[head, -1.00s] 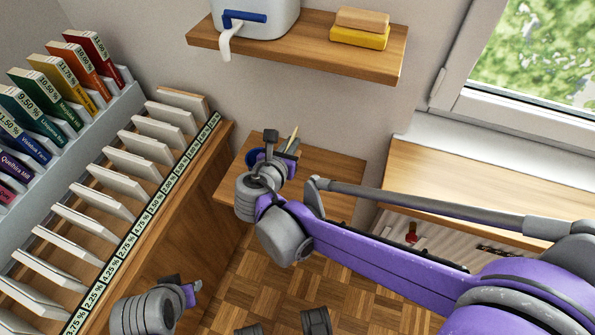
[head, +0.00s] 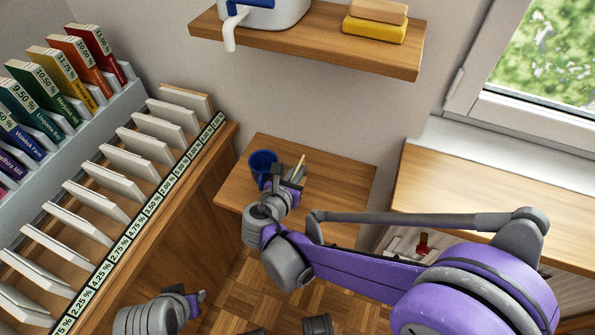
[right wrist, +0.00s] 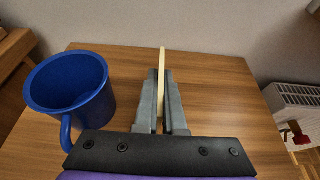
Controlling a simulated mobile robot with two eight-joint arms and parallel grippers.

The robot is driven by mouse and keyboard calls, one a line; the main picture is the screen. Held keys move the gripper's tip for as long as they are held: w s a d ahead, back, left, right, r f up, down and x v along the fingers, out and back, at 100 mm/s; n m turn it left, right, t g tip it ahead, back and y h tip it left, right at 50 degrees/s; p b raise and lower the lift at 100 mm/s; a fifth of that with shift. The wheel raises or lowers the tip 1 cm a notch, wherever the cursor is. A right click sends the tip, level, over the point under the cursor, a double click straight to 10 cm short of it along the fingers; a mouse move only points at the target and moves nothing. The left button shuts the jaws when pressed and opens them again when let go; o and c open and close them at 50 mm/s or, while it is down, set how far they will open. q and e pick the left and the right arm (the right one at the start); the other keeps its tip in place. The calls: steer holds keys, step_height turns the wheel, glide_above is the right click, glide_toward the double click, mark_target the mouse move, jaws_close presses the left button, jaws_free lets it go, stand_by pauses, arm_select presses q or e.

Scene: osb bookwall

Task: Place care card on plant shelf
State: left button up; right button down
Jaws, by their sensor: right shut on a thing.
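My right gripper (head: 294,178) is shut on a thin pale card (head: 299,163), seen nearly edge-on. In the right wrist view the card (right wrist: 162,57) stands upright between the two grey fingers and sticks out past their tips. The gripper is over a small wooden surface (head: 338,182) in the corner, to the right of a blue mug (head: 262,165). I cannot tell whether the card touches the wood. My left gripper (head: 199,298) is low at the bottom left, and its jaws are unclear. No plant shows, so I cannot tell which surface is the plant shelf.
A higher wall shelf (head: 330,42) holds a white container (head: 275,12) and a yellow block (head: 374,29). A rack (head: 150,195) of white slabs with percent labels stands left. A wooden sill (head: 470,195) lies right under the window. The small surface has free room right of the mug.

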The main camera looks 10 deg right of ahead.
steer(key=c, duration=1.4)
jaws_free()
steer(key=shift+f, duration=0.1)
steer(key=shift+c, duration=0.2)
steer(key=o, duration=0.4)
steer(key=shift+o, duration=0.2)
steer(key=shift+r, duration=0.25)
steer(key=p+v, duration=0.2)
steer(key=v, duration=1)
steer(key=shift+f, duration=0.15)
